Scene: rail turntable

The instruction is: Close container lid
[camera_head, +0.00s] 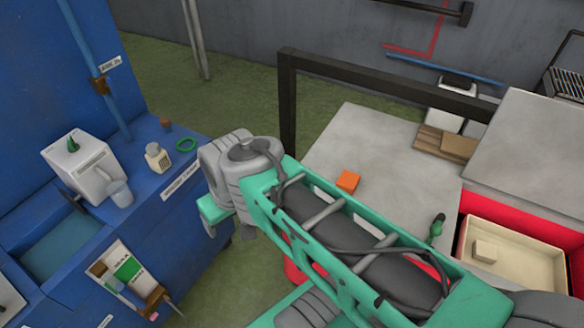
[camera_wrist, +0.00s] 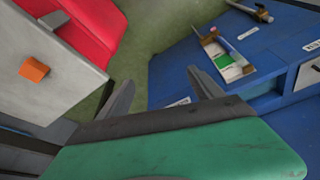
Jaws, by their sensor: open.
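An open red container (camera_head: 470,205) with a cream inside (camera_head: 540,262) stands at the right in the head view, and a small pale block (camera_head: 486,251) lies in it. A thick grey slab (camera_head: 530,150), which may be its lid, is behind the opening. Whether it is hinged I cannot tell. My gripper (camera_wrist: 163,92) is open and empty in the wrist view, pointing toward the floor and the blue counter. In the head view it is at the left end of my arm, well apart from the container, with its fingers mostly hidden.
A grey worktop (camera_head: 385,145) with an orange block (camera_head: 348,181) lies between my arm and a dark frame (camera_head: 287,100). A green-handled object (camera_head: 437,228) is by the container. A blue counter (camera_head: 150,240) with a white box (camera_head: 85,165) and cup (camera_head: 120,193) stands left.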

